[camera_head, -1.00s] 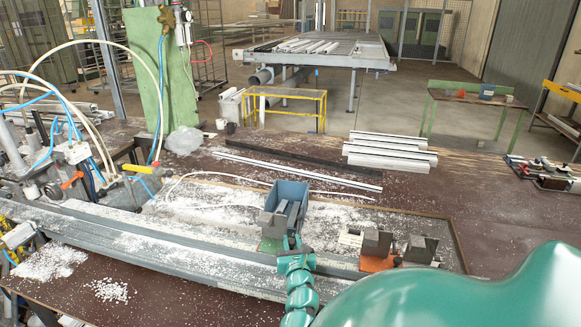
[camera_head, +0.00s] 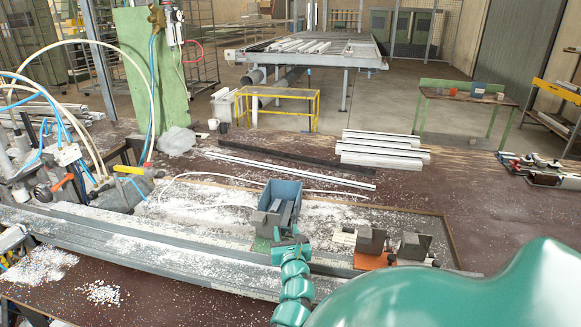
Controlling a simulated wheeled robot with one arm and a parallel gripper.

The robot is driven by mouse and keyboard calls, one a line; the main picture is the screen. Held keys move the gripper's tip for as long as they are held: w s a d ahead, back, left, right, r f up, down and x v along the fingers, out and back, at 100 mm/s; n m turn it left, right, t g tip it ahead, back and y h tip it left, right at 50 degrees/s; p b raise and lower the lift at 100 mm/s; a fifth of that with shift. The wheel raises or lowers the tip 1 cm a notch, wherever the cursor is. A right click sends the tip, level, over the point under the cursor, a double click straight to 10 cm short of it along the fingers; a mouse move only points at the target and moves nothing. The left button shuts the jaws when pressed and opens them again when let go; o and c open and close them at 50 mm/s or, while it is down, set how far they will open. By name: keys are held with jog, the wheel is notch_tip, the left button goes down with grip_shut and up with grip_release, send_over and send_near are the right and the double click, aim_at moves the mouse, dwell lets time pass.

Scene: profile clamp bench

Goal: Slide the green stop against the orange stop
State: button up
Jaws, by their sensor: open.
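The green stop (camera_head: 262,245) sits on the grey rail across the bench, with a grey block on top. The orange stop (camera_head: 370,260) sits further right on the same rail, also carrying a grey block (camera_head: 371,240). A clear gap separates the two stops. My gripper (camera_head: 285,217) is at the right side of the green stop, in front of a blue bin. It is open. My teal wrist hides part of the rail, and the fingertips are hard to make out, so I cannot tell whether they touch the stop.
The blue bin (camera_head: 287,192) stands just behind the green stop. Another grey block (camera_head: 414,246) is right of the orange stop. White profiles (camera_head: 382,150) lie further back. Hoses and clamps (camera_head: 60,165) crowd the left. White chips cover much of the bench.

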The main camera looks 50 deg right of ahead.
jog(key=s+a+r+p, duration=0.9)
jog(key=a+p, duration=0.1)
jog(key=p, duration=0.1)
jog(key=shift+r, duration=0.25)
dwell(0.4)
jog(key=shift+a, duration=0.1)
